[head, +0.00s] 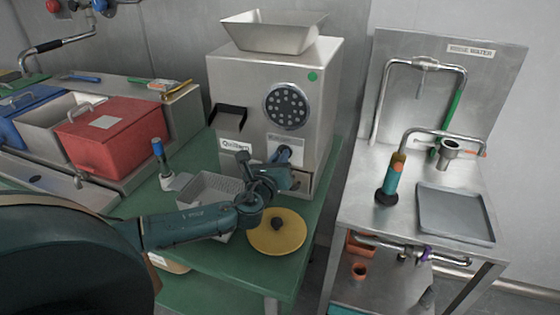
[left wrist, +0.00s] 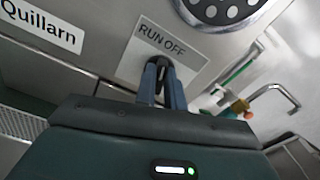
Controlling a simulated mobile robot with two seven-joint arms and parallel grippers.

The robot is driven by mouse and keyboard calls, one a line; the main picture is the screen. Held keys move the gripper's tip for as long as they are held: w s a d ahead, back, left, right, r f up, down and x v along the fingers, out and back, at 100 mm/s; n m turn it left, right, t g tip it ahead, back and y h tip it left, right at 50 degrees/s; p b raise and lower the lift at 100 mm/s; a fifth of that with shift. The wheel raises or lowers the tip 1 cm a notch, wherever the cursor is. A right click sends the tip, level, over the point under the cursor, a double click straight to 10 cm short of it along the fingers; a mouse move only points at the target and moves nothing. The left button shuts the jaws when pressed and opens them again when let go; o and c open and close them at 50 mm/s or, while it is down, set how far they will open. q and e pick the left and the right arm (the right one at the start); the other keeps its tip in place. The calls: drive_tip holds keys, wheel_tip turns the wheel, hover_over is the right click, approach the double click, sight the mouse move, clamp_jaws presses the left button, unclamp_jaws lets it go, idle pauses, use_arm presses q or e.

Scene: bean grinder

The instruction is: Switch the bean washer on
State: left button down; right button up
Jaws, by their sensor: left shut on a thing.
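The washer (head: 235,85) is a tall grey steel machine with a hopper on top and a "Quillarn" label. Low on its front is a plate (left wrist: 170,40) marked "RUN OFF"; the plate (head: 287,141) also shows in the head view. My left gripper (head: 284,155) is at this plate. In the left wrist view its blue fingers (left wrist: 162,82) are shut on a small dark switch (left wrist: 160,72) on the plate. The fingers hide most of the switch, so I cannot tell its setting. My right gripper is out of view.
A round perforated dial (head: 287,106) sits above the plate. A yellow disc (head: 277,232) with a dark knob and a wire basket (head: 208,183) are on the green bench (head: 283,270) below my arm. A red bin (head: 112,140) stands left. A rinse station (head: 360,215) stands right.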

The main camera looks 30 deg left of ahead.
use_arm(q)
drive_tip(key=n+b, duration=0.2)
drive_tip(key=n, duration=0.4)
drive_tip(key=shift+a, duration=0.1)
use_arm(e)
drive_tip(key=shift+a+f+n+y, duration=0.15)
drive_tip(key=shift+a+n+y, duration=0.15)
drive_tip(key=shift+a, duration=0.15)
use_arm(q)
drive_tip(key=shift+n, duration=0.3)
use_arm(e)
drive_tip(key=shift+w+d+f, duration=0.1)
use_arm(q)
drive_tip(key=c, duration=1.5)
unclamp_jaws()
drive_tip(key=shift+s+f, duration=0.1)
